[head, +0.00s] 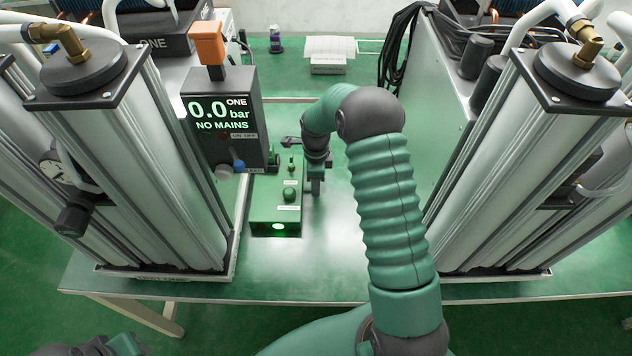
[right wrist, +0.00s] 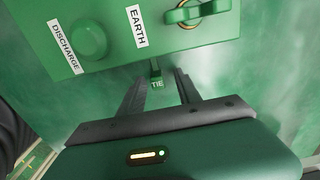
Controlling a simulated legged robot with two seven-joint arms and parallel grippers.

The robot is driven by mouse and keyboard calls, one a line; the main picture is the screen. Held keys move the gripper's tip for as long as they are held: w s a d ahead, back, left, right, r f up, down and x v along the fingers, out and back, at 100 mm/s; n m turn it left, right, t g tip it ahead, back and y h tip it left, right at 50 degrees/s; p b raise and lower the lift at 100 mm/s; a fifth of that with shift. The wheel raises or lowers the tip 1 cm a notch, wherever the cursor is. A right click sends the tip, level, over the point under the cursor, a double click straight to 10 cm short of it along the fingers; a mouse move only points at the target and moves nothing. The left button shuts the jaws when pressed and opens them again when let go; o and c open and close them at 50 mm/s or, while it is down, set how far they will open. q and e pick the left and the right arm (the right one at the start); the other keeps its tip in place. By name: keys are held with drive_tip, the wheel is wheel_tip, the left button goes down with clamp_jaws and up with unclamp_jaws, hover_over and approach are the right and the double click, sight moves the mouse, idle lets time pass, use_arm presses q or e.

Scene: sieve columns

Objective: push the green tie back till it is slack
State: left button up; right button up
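The green tie (right wrist: 156,74) is a small tab marked TIE at the near edge of a green box (right wrist: 205,32). In the right wrist view it lies between the tips of my right gripper (right wrist: 162,80). The two dark fingers stand apart, with a gap beside the tab, so the gripper is open. In the head view the right gripper (head: 316,183) is at the right side of the green box (head: 262,211); the tie cannot be made out there. Only a piece of my left arm shows at the bottom left; its gripper is not visible.
A black display unit (head: 222,120) reads 0.0 bar, NO MAINS. Metal columns (head: 150,150) stand left and more (head: 520,160) right. The bench middle (head: 335,240) is clear.

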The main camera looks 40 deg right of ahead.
wheel_tip(320, 180, up, 17)
drive_tip(key=p, duration=0.1)
drive_tip(key=shift+f, duration=0.15)
